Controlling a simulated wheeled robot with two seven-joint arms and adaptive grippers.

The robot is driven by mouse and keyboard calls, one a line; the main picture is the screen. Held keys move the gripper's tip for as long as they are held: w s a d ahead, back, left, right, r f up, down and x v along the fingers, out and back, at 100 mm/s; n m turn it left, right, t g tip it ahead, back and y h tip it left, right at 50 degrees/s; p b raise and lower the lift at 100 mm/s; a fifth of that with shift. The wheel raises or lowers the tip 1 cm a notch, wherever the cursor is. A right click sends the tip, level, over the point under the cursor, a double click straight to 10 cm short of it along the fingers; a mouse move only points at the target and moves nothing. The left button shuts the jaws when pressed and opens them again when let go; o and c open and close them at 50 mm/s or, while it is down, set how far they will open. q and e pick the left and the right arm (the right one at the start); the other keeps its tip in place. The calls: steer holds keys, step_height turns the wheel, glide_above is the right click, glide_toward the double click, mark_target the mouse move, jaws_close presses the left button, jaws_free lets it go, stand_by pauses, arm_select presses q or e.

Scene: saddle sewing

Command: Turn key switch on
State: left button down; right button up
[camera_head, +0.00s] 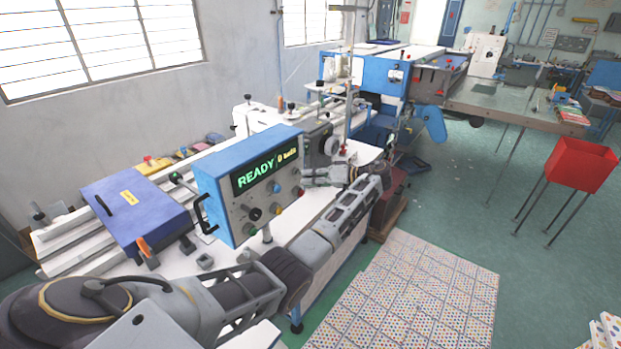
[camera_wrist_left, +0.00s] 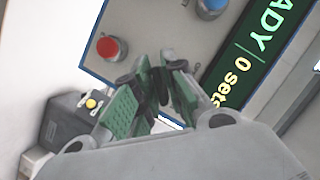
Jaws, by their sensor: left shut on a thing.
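The control box (camera_head: 222,190) has a blue case, a grey front panel and a screen (camera_head: 264,172) reading "READY" and "0 sets". Its panel carries several coloured buttons and a black knob (camera_head: 255,214). My left gripper (camera_head: 306,178) reaches the right part of this panel. In the left wrist view my left gripper (camera_wrist_left: 158,82) has its green-padded fingers close together at the panel, shut on a small dark part, seemingly the key switch. The fingers mostly hide it, so its turn position cannot be told. A red button (camera_wrist_left: 108,47) sits beside the fingers. My right gripper is not in view.
A grey box with a yellow button (camera_wrist_left: 91,103) stands near the fingers. Sewing machinery (camera_head: 325,147) is behind the panel. A blue-purple case (camera_head: 135,212) lies left on the white table. A red bin (camera_head: 580,165) stands right, with open floor between.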

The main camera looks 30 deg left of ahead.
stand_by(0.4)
arm_select(q)
steer(key=c, duration=1.6)
jaws_free()
steer(key=shift+w+d, duration=0.1)
steer(key=shift+d, duration=0.05)
steer(key=v, duration=1.1)
steer(key=shift+d, duration=0.4)
steer(key=shift+w, duration=0.1)
